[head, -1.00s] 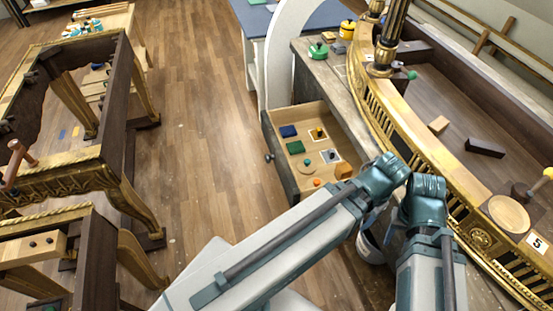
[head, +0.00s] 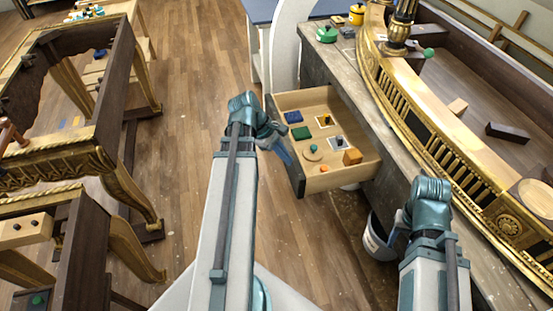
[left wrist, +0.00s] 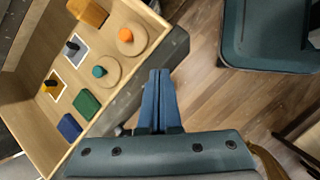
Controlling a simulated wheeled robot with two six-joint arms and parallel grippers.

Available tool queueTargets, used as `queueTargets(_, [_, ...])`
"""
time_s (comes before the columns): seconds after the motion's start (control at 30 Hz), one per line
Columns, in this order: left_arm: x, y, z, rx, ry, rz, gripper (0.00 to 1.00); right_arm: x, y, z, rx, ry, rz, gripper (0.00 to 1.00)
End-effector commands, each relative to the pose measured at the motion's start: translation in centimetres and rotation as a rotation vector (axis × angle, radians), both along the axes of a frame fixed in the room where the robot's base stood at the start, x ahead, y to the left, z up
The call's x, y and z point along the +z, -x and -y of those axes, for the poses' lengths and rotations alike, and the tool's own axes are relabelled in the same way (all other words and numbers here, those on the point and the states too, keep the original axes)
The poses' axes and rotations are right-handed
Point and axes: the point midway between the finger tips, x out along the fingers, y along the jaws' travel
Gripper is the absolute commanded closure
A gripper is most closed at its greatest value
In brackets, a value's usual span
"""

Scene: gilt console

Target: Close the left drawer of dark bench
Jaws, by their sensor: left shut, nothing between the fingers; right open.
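The open drawer (head: 325,184) of the dark bench (head: 345,82) sticks out to the left in the head view, with a pale wooden inside. Its dark front also shows in the left wrist view (left wrist: 172,48). My left gripper (head: 287,157) is shut and empty, at the outer side of the drawer front. In the left wrist view its blue fingers (left wrist: 158,72) lie close beside that front; I cannot tell whether they touch. The drawer's knob is mostly hidden by the gripper. My right gripper (head: 393,235) is open near the bench's front edge, right of the drawer.
In the drawer lie a blue block (head: 293,117), a green block (head: 301,132), an orange-brown block (head: 352,157) and small knobbed pieces. A white bucket (head: 376,240) stands below the bench. Gilt table frames (head: 95,165) stand at left, with clear wooden floor between.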

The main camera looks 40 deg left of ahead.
Motion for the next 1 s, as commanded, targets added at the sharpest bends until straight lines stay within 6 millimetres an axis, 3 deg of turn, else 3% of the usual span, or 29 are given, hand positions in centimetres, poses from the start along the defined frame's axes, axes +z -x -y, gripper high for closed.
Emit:
queueTargets(0.03, [-0.6,0.4,-2.2,0.104,0.040,-0.004,1.00,-1.0,0.0,0.0,0.000,0.000,0.000,0.50])
queueTargets(0.2, [-0.7,2.2,-7.9,0.410,0.179,-0.017,1.00,-2.5,0.0,0.0,0.000,0.000,0.000,0.50])
queueTargets(0.4, [-0.5,4.2,-12.2,0.638,0.301,-0.021,1.00,-3.4,0.0,0.0,0.000,0.000,0.000,0.50])
queueTargets(0.57, [-0.2,4.8,-13.4,0.704,0.340,-0.021,1.00,-3.5,0.0,0.0,0.000,0.000,0.000,0.50])
queueTargets(0.77, [-0.5,4.7,-13.3,0.708,0.343,-0.022,1.00,-3.8,0.0,0.0,0.000,0.000,0.000,0.50])
queueTargets(1.0, [-3.3,2.9,-11.8,0.703,0.341,-0.022,1.00,-6.7,0.0,0.0,0.000,0.000,0.000,0.50])
